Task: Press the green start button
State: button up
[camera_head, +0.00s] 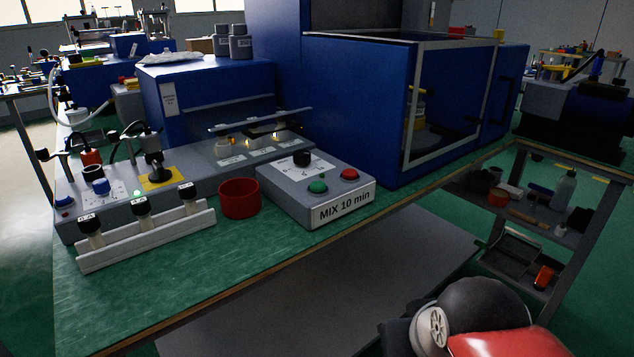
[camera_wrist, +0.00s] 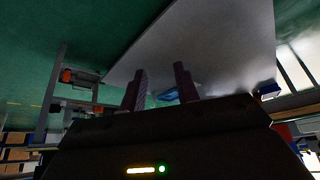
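The green start button (camera_head: 317,187) is a round green knob on the sloped top of a grey control box (camera_head: 297,206), whose front label reads "MIX 10 min". It shows in the head view, near the middle of the green bench. A red button (camera_head: 349,175) sits to its right and a black knob (camera_head: 301,158) behind it. My gripper (camera_wrist: 160,72) shows in the wrist view with its two dark fingers apart and nothing between them. It is away from the box, which the wrist view does not show. The fingers do not show in the head view.
A red cup (camera_head: 239,198) stands just left of the box. A white rack (camera_head: 147,239) with several vials stands further left. A blue cabinet with a framed opening (camera_head: 406,105) rises behind the box. The bench's front strip (camera_head: 230,259) is clear.

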grip_shut()
dwell(1.4)
